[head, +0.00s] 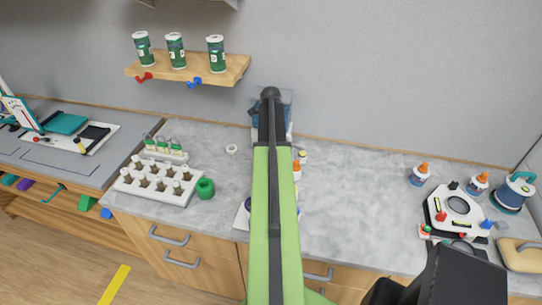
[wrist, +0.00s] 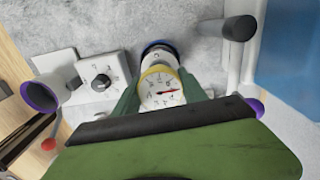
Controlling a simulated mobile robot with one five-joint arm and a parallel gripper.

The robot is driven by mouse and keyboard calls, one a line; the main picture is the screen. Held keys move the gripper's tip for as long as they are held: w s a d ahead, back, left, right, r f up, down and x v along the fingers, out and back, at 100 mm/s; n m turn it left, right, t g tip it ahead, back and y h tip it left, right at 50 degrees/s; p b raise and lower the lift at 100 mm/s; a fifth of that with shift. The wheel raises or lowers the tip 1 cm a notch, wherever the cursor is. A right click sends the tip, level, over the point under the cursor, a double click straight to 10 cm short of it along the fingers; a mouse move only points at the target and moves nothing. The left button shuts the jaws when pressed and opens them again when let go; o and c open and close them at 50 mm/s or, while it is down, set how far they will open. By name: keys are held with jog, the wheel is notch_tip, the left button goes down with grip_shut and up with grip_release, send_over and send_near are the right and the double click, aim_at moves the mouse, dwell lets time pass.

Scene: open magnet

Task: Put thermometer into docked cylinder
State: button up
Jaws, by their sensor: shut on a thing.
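A round white dial with a red needle and a yellow rim, which looks like the thermometer (wrist: 160,93), sits between the dark green fingers of my gripper (wrist: 160,82) in the wrist view. The fingers are shut on it. A round part with a dark blue rim (wrist: 160,47) shows just beyond the dial; I cannot tell whether it is joined to it. A pale cylinder with a purple rim (wrist: 40,96) lies to the left. I cannot tell which cylinder is the docked one. In the head view my arm hides the gripper and thermometer.
A white block with a black knob (wrist: 100,80) is left of the dial; a dark-ended post (wrist: 238,28) is to the right. In the head view, a white vial rack (head: 157,184) and green ring (head: 205,188) stand left. The counter's right middle (head: 360,205) is clear.

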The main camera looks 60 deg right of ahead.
jog(key=shift+f, duration=0.5)
jog(key=o, duration=1.5)
jog(key=shift+r, duration=0.1)
notch_tip(320, 180, up, 12)
jog(key=p, duration=1.2)
jog(key=shift+r, duration=0.2)
jog(key=shift+a, duration=0.1)
